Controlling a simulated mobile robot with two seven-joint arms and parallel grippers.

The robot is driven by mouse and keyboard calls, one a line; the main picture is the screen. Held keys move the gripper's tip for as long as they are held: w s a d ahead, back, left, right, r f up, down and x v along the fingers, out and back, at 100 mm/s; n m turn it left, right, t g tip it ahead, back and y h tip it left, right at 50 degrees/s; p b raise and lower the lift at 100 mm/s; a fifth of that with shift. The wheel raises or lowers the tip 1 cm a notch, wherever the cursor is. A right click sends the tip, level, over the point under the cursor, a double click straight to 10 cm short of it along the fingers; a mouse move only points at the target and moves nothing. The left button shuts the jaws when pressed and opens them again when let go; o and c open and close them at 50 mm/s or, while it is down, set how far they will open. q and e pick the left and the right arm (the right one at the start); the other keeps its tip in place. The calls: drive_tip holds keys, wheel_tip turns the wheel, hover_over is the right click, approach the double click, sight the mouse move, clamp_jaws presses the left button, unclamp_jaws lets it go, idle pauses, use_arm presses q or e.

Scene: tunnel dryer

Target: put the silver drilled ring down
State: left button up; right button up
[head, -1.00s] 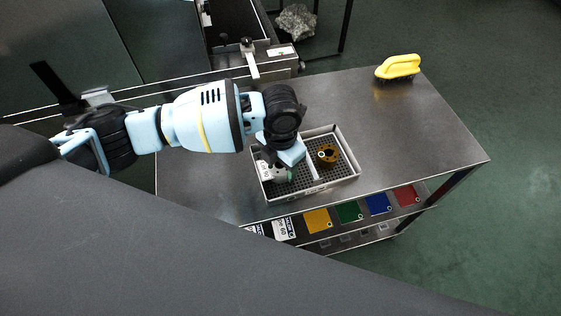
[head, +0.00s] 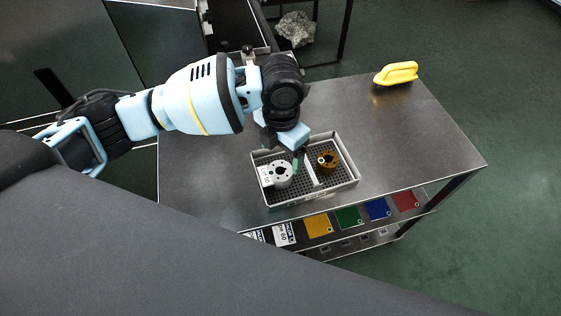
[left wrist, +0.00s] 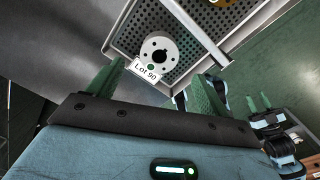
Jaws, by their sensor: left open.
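The silver drilled ring (head: 280,174) lies flat in the left compartment of the grey tray (head: 312,198). In the left wrist view the silver ring (left wrist: 159,52) shows its keyed bore and small holes, with a white "Lot 90" tag (left wrist: 146,71) at its edge. My left gripper (head: 298,161) is just above the tray, beside the ring. Its green fingers stand wide apart in the left wrist view (left wrist: 160,86), with nothing between them and clear of the ring.
A brass ring (head: 329,160) lies in the tray's right compartment, past the divider (head: 312,173). The tabletop right of the tray is clear.

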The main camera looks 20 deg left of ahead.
sight(281, 170)
use_arm(q)
drive_tip(key=shift+r, duration=2.15)
drive_tip(key=shift+f, duration=0.1)
